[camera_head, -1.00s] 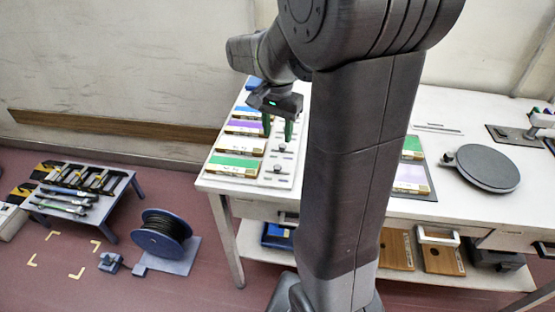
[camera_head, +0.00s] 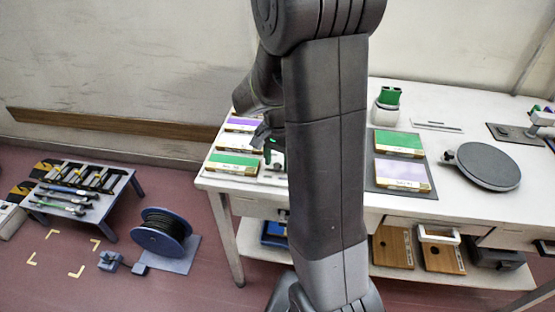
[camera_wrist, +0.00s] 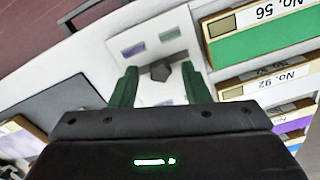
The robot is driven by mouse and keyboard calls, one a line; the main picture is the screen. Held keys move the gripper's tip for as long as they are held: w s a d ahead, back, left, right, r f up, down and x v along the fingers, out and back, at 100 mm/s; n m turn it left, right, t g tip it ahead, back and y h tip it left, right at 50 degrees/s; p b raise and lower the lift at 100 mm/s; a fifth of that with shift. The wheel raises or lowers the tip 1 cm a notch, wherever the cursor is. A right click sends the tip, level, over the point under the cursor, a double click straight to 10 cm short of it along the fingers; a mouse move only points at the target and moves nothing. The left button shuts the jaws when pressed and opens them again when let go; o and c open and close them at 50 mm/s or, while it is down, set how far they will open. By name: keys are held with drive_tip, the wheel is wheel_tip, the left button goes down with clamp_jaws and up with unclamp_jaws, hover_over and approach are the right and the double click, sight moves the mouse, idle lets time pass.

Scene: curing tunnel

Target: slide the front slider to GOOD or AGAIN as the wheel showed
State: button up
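The white slider panel (camera_head: 272,179) lies at the left front of the table, largely hidden by my arm in the head view. In the wrist view the panel (camera_wrist: 152,92) carries a green mark and a purple mark side by side; no lettering is readable on them. A dark slider knob (camera_wrist: 160,72) stands just below the marks. My gripper (camera_wrist: 158,80) is open, with one green finger on each side of the knob and gaps visible to both. In the head view my gripper (camera_head: 273,152) is low over the panel, partly hidden.
Labelled boxes with green (camera_head: 233,160) and purple (camera_head: 241,121) tops stand left of the panel. A round grey disc (camera_head: 487,166) lies at the table's right. A green-topped container (camera_head: 388,100) stands behind a dark mat with two boxes. The cable reel (camera_head: 163,232) is on the floor.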

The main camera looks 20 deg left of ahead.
clamp_jaws()
drive_tip(key=shift+s+a, duration=0.15)
drive_tip(key=shift+a, duration=0.5)
drive_tip(key=shift+s+a, duration=0.15)
drive_tip(key=shift+a, duration=0.5)
drive_tip(key=shift+c, duration=1.8)
unclamp_jaws()
drive_tip(key=o, duration=0.4)
drive_tip(key=shift+a, duration=0.1)
drive_tip(key=shift+o, duration=0.2)
drive_tip(key=shift+r, duration=0.1)
wheel_tip(320, 180, up, 14)
drive_tip(key=shift+f, duration=0.25)
